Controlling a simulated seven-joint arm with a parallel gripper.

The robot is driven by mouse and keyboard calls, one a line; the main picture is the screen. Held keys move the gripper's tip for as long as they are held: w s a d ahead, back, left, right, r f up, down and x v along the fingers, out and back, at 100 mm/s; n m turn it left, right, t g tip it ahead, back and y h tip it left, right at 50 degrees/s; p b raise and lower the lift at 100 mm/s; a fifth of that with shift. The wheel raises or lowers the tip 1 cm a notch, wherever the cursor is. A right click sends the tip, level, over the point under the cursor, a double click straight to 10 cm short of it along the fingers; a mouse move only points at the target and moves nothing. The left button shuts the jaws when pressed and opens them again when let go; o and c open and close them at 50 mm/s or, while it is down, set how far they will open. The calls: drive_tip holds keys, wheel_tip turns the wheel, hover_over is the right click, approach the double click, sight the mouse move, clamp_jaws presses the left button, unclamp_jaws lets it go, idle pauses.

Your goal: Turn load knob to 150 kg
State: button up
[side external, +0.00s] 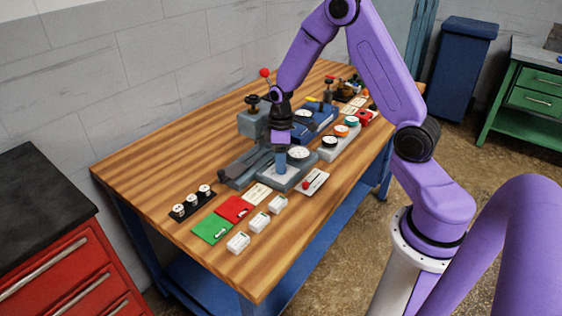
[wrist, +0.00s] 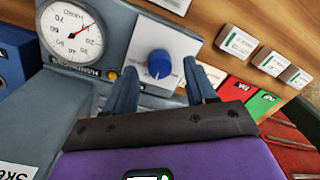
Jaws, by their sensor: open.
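The load knob (wrist: 159,64) is a blue round knob with a white pointer mark, set on a white dial plate (wrist: 147,38) on a grey device (wrist: 110,20). The scale around it is too small to read. My gripper (wrist: 160,72) is open, with a blue finger on either side of the knob in the wrist view. I cannot tell whether the fingers touch it.
A round gauge (wrist: 72,34) sits close beside the plate. Green (side external: 212,229) and red (side external: 235,208) pads and several white boxes (side external: 260,222) lie nearby. A black strip with white dials (side external: 191,202) is at the left. The wooden bench (side external: 150,170) is bare at the far left.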

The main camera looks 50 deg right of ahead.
drive_tip(key=shift+f, duration=0.65)
clamp_jaws()
drive_tip(key=shift+m, duration=0.4)
drive_tip(key=m, duration=0.5)
drive_tip(key=shift+s+m, duration=0.1)
drive_tip(key=shift+m, duration=0.3)
drive_tip(key=m, duration=0.5)
drive_tip(key=shift+t, duration=0.3)
drive_tip(key=shift+m, duration=0.3)
